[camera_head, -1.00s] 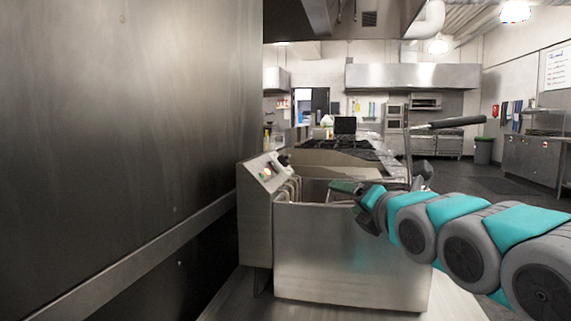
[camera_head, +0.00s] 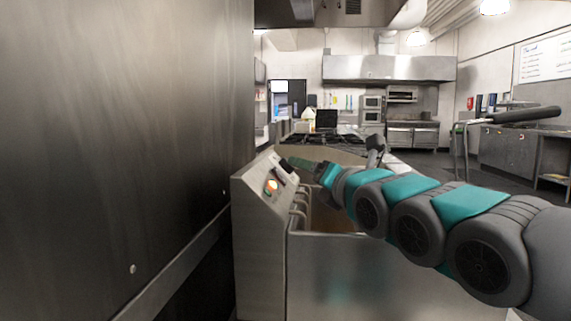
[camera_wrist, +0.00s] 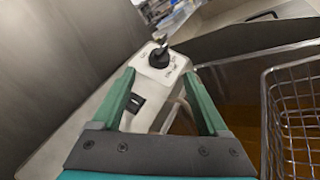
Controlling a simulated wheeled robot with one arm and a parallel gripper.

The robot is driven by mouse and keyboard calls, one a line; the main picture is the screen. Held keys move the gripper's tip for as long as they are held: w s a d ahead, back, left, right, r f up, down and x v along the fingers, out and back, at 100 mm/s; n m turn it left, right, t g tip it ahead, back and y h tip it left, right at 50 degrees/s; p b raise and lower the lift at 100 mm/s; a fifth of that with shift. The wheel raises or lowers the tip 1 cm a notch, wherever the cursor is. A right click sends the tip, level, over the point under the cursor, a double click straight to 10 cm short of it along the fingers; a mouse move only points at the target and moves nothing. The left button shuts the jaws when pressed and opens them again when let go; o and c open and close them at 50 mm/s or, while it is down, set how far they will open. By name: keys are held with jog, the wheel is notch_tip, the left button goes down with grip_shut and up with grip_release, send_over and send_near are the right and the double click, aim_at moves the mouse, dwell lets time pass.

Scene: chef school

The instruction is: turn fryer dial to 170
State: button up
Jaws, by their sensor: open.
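A wire basket (camera_wrist: 296,110) hangs in the fryer right of my fingers, over brown oil. A black switch (camera_wrist: 136,103) sits on the panel near the left finger. A tall steel wall (camera_head: 120,140) stands close on the left. A black basket handle (camera_head: 525,115) sticks out at the right.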

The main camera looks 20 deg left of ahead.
aim_at(294, 182)
jog(key=shift+p+x, duration=0.45)
jog(key=shift+x, duration=3.2)
grip_shut()
